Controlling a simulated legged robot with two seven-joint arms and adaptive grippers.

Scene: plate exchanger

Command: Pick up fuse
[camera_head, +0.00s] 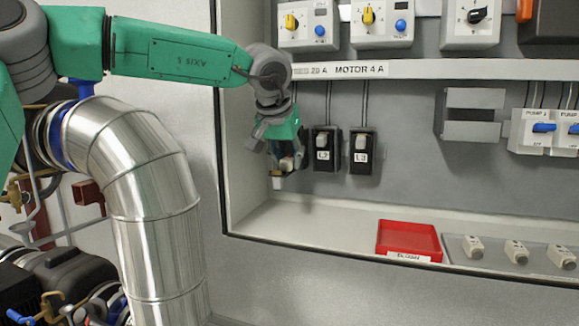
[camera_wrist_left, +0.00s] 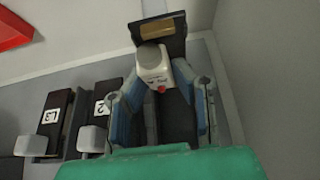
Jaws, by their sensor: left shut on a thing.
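My left gripper (camera_head: 286,163) is at the leftmost fuse holder inside the cabinet, left of the L2 holder. In the left wrist view my gripper (camera_wrist_left: 160,108) has its blue-grey fingers shut on a white fuse (camera_wrist_left: 153,66) with a red dot. A dark holder (camera_wrist_left: 178,40) with a brass contact shows just beyond the fuse. I cannot tell whether the fuse still touches the holder. In the head view the gripper mostly hides this fuse. My right gripper is not in view.
The L2 (camera_head: 327,148) and L3 (camera_head: 362,150) holders hold fuses close to the right of the gripper. A red tray (camera_head: 410,240) and several loose fuses (camera_head: 517,252) lie on the cabinet floor. The cabinet's left wall (camera_head: 243,150) is close. A silver duct (camera_head: 150,200) stands outside.

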